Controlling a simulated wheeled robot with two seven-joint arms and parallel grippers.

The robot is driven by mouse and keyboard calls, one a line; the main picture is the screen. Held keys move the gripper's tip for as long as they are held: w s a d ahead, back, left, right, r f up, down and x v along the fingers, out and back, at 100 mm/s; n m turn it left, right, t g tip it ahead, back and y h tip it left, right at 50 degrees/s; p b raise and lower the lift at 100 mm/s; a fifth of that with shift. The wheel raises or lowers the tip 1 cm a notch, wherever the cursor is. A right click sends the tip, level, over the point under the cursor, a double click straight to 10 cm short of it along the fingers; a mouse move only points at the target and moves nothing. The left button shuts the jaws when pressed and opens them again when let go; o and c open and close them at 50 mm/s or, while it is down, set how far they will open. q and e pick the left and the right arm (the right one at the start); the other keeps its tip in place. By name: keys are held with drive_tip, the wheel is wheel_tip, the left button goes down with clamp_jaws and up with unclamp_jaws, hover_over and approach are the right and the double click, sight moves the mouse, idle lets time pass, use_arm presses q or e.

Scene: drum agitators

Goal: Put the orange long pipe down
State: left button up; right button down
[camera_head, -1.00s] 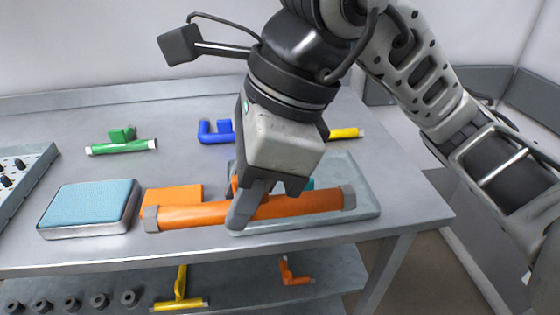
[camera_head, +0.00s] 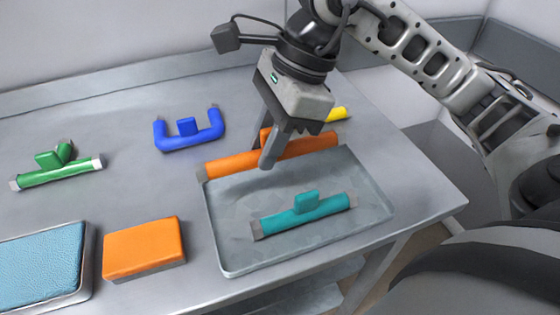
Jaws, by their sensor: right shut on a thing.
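The orange long pipe (camera_head: 232,165) has grey end caps and lies slanted across the back part of the grey tray, its left end near the tray's back left corner. My right gripper (camera_head: 268,150) comes down from above and is shut around the middle of the pipe. The fingers hide part of the pipe's middle. Whether the pipe touches the tray or the table cannot be told. My left gripper is not in view.
The grey tray (camera_head: 225,257) holds a teal pipe (camera_head: 305,213). An orange block (camera_head: 143,249), a blue pad (camera_head: 42,266), a green pipe (camera_head: 57,172), a blue U-shaped pipe (camera_head: 188,141) and a yellow pipe (camera_head: 337,114) lie around. The table is clear between them.

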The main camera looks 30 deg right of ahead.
drive_tip(key=d+f, duration=0.2)
drive_tip(key=shift+w+f, duration=0.3)
drive_tip(key=shift+f, duration=0.05)
drive_tip(key=shift+w+d+f+b, duration=0.1)
drive_tip(key=shift+d+f+b, duration=0.05)
drive_tip(key=shift+f, duration=0.75)
drive_tip(key=shift+d+f+b, duration=0.15)
drive_tip(key=shift+f, duration=0.75)
drive_tip(key=shift+f, duration=0.2)
drive_tip(key=c, duration=1.2)
unclamp_jaws()
drive_tip(key=shift+r, duration=0.1)
drive_tip(key=shift+r, duration=0.2)
drive_tip(key=v, duration=1.1)
drive_tip(key=shift+d+r+p, duration=0.25)
drive_tip(key=shift+r+p, duration=0.1)
drive_tip(key=shift+p, duration=0.05)
